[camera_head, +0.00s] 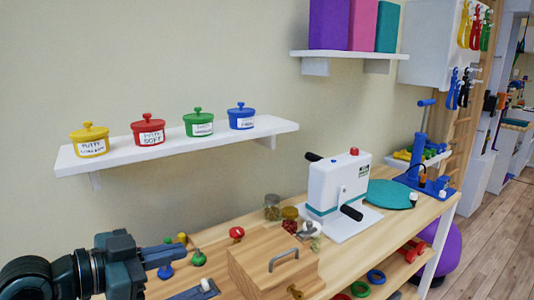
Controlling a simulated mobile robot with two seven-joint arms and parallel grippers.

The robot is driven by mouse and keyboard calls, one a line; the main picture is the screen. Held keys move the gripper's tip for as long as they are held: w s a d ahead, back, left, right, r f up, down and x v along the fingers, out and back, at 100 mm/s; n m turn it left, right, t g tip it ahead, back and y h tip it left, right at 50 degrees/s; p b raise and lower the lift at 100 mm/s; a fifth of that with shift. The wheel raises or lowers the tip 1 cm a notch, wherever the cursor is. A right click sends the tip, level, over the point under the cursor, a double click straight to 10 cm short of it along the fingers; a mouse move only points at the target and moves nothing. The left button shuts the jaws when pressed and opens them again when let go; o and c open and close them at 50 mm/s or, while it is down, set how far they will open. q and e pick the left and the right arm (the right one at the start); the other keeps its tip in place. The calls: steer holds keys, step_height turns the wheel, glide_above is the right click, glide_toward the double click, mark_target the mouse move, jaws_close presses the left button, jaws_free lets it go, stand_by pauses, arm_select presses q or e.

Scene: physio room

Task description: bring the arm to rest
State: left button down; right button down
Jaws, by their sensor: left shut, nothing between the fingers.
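My left arm comes in from the lower left, dark and jointed. My left gripper (168,253) points right over the left end of the wooden bench (215,238). My right gripper is not in view.
Small coloured knobs (198,258) and a wooden box with a handle (272,270) are close to the right of the gripper. A white cranked machine (335,185) stands farther along. A wall shelf (170,148) with yellow, red, green and blue lidded pots hangs above.

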arm_select(q)
step_height(320, 180, down, 16)
steer(key=s+n+t+y+p, duration=0.1)
steer(key=s+n+t+y, duration=0.15)
steer(key=n, duration=0.25)
steer(key=s+d+f+n+g+y+p, duration=0.1)
steer(key=s+f+y, duration=0.4)
steer(key=s+f, duration=0.7)
step_height(320, 180, down, 2)
steer(key=shift+s+d+f+n+g+p, duration=0.2)
steer(key=shift+s+d+n+g+p, duration=0.3)
steer(key=shift+n, duration=0.7)
